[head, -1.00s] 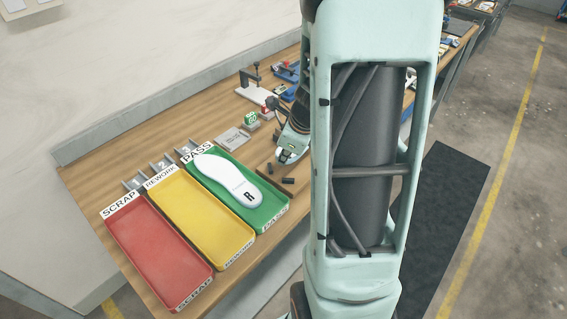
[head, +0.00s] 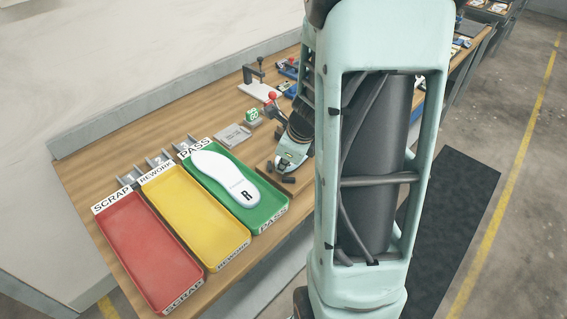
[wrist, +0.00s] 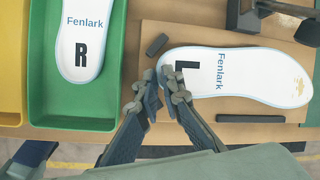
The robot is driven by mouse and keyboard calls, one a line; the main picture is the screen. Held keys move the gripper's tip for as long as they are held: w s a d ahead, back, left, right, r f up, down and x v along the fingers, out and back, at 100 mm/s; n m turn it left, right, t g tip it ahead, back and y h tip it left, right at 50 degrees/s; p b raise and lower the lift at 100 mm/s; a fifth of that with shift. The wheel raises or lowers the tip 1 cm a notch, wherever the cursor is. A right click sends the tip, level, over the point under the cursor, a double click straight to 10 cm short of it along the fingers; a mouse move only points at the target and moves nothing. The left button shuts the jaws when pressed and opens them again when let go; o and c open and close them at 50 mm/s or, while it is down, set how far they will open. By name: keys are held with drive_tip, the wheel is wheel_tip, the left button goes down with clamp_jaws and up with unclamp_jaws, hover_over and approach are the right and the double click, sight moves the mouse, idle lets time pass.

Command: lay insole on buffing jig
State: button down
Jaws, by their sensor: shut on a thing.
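The insole marked L (wrist: 236,76), white with "Fenlark" on it and a tan worn patch near the toe, lies over a brown board with black stops, the buffing jig (wrist: 160,30). I cannot tell whether it rests flat on the board. One stop (wrist: 157,45) is beside the heel's upper left and a bar (wrist: 250,119) runs below the insole. My gripper (wrist: 164,78) is shut on the insole's heel edge. In the head view my gripper (head: 292,160) is low over the jig, and my arm hides the insole.
An insole marked R (head: 225,178) lies in the green PASS tray (head: 269,217). The yellow REWORK tray (head: 205,225) and red SCRAP tray (head: 150,240) are empty. A grey plate (head: 232,137), a green block (head: 252,115) and a clamp stand (head: 258,82) are behind.

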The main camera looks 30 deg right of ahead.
drive_tip(key=shift+f, duration=0.35)
drive_tip(key=c, duration=2.1)
unclamp_jaws()
drive_tip(key=shift+r, duration=0.15)
drive_tip(key=shift+r, duration=0.25)
drive_tip(key=p+v, duration=0.5)
drive_tip(key=v, duration=0.7)
drive_tip(key=shift+d+r, duration=0.1)
drive_tip(key=shift+r, duration=0.2)
